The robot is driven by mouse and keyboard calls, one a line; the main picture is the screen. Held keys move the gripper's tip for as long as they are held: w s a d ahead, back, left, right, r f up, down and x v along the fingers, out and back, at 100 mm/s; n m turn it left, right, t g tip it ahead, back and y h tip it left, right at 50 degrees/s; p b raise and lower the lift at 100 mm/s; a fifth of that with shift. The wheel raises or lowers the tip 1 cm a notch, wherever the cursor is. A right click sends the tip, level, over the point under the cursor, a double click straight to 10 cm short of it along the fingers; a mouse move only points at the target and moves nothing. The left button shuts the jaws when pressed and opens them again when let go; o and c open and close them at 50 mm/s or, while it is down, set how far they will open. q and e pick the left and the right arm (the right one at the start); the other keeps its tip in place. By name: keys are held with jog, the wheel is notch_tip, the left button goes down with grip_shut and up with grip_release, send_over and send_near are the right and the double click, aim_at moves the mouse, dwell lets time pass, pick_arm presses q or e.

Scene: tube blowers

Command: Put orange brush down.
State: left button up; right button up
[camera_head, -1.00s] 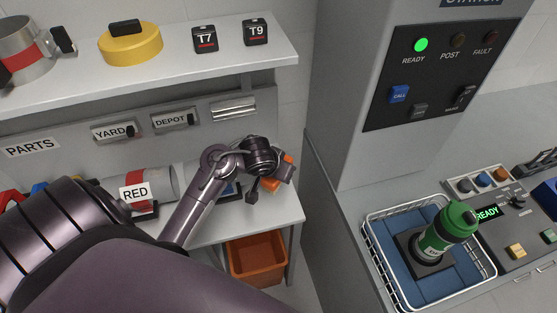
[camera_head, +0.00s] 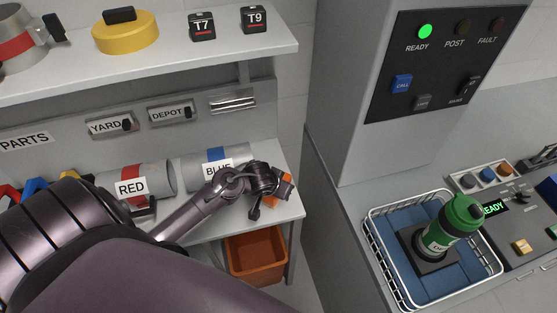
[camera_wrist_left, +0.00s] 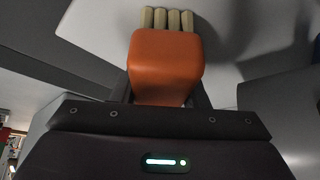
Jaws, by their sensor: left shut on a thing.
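The orange brush (camera_wrist_left: 166,68) fills the middle of the left wrist view, an orange block with several pale bristle tufts at its far end. My left gripper (camera_wrist_left: 165,98) is shut on it. In the head view my left gripper (camera_head: 279,190) is over the right end of the grey lower shelf (camera_head: 245,222), and a bit of the orange brush (camera_head: 287,181) shows at its tip. I cannot tell whether the brush touches the shelf. My right gripper is not in view.
Tubes labelled RED (camera_head: 155,181) and BLUE (camera_head: 205,165) lie on the shelf, left of and behind the gripper. An orange bin (camera_head: 257,258) stands below the shelf.

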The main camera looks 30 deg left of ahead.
pick_arm(q)
jog(key=shift+f, duration=0.15)
jog(key=o, duration=1.1)
jog(key=shift+s+r, duration=0.15)
jog(key=shift+r, duration=0.35)
jog(key=p+v, duration=0.2)
jog(key=v, duration=0.9)
jog(key=shift+s+r+p, duration=0.1)
jog(key=shift+r+p, duration=0.05)
jog(key=shift+p, duration=0.15)
